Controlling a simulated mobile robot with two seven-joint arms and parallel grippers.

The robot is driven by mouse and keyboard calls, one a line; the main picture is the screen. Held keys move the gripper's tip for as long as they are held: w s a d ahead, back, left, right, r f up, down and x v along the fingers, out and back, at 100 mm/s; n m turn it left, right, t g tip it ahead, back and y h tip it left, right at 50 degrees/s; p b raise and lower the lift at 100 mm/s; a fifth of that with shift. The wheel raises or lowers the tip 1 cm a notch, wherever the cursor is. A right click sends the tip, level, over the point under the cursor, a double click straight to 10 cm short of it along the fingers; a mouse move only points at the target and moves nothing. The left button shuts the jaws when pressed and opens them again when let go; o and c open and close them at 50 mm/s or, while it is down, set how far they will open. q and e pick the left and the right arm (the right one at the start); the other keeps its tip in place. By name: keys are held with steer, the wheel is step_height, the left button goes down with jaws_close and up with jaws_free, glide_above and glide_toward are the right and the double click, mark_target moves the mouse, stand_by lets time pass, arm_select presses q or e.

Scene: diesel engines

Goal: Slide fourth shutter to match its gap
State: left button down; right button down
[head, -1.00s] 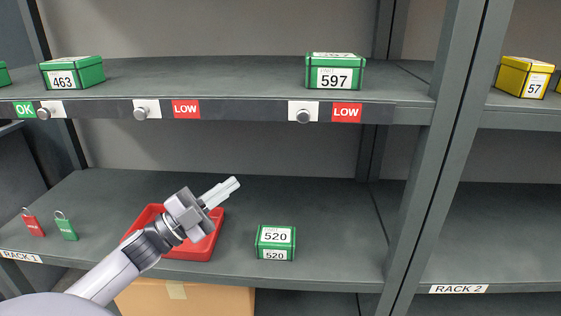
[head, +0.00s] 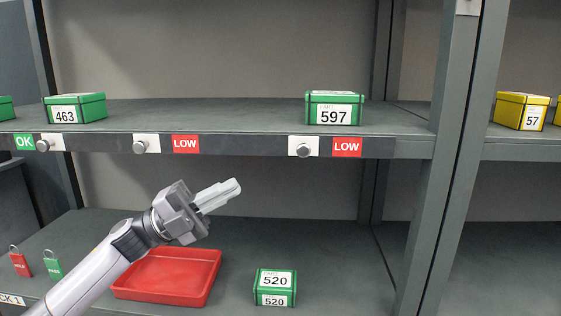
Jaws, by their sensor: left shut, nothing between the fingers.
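White sliding shutters with round grey knobs sit along the dark strip on the upper shelf's front edge: a left one (head: 55,141), a middle one (head: 153,146) and a right one (head: 313,146). A green OK label (head: 24,142) shows left of the left shutter. Red LOW labels show right of the middle shutter (head: 186,144) and right of the right shutter (head: 346,147). I cannot tell which shutter is fourth. My left gripper (head: 220,193) is shut and empty, below the strip and apart from every shutter. My right gripper is not in view.
Green boxes 463 (head: 75,109) and 597 (head: 334,108) stand on the upper shelf with a bare stretch between them. Below are a red tray (head: 170,290), green box 520 (head: 275,288) and two tags (head: 37,265). A grey upright (head: 444,150) stands at right.

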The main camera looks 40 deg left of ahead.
mark_target(303, 148)
arm_select(q)
steer(key=p+x, duration=0.1)
steer(key=x, duration=1)
steer(key=shift+p, duration=0.4)
steer(key=w+d+p, duration=0.3)
steer(key=w+d, duration=0.1)
steer(key=d, duration=0.2)
steer(key=shift+d, duration=0.3)
steer(key=shift+f, duration=0.15)
